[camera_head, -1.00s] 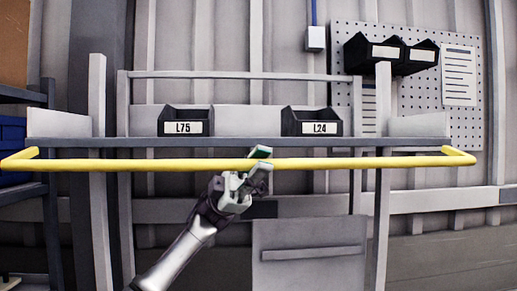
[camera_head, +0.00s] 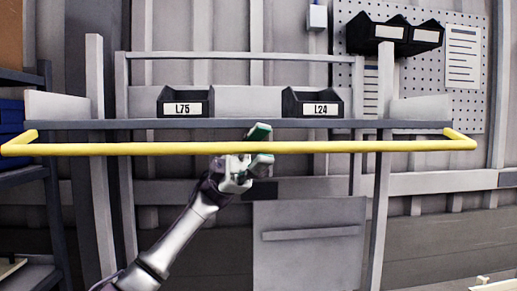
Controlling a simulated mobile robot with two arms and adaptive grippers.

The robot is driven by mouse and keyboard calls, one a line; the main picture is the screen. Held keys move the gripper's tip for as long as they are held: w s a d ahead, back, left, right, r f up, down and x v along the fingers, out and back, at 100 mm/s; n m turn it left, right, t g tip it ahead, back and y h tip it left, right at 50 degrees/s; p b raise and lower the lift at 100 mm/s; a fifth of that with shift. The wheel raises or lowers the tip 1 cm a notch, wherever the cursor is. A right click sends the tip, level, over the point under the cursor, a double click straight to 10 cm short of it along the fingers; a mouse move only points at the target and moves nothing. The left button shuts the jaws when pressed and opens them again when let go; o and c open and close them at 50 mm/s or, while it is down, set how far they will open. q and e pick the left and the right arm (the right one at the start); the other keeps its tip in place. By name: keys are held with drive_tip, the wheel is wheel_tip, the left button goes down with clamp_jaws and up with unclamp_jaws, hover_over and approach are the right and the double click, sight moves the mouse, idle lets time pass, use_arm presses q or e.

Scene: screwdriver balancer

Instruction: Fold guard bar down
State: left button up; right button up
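The guard bar (camera_head: 330,147) is a long yellow bar with short bent ends, running across the front of the grey workstation shelf (camera_head: 230,124). It stands level, a little below the shelf edge in the picture. My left gripper (camera_head: 261,146) is at the middle of the bar, reaching up from below. One finger with a green pad shows above the bar and the other shows just below it, so the fingers straddle the bar with a gap between them. The bar hides part of the gripper, and contact is unclear. My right gripper is not in view.
Two black bins, L75 (camera_head: 186,103) and L24 (camera_head: 313,103), stand on the shelf. A grey panel (camera_head: 309,250) stands below. Upright posts (camera_head: 95,160) flank the workstation. A pegboard (camera_head: 475,105) with black bins is at the back right.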

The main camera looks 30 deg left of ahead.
use_arm(q)
drive_tip(key=v, duration=1.2)
drive_tip(key=shift+f, duration=0.1)
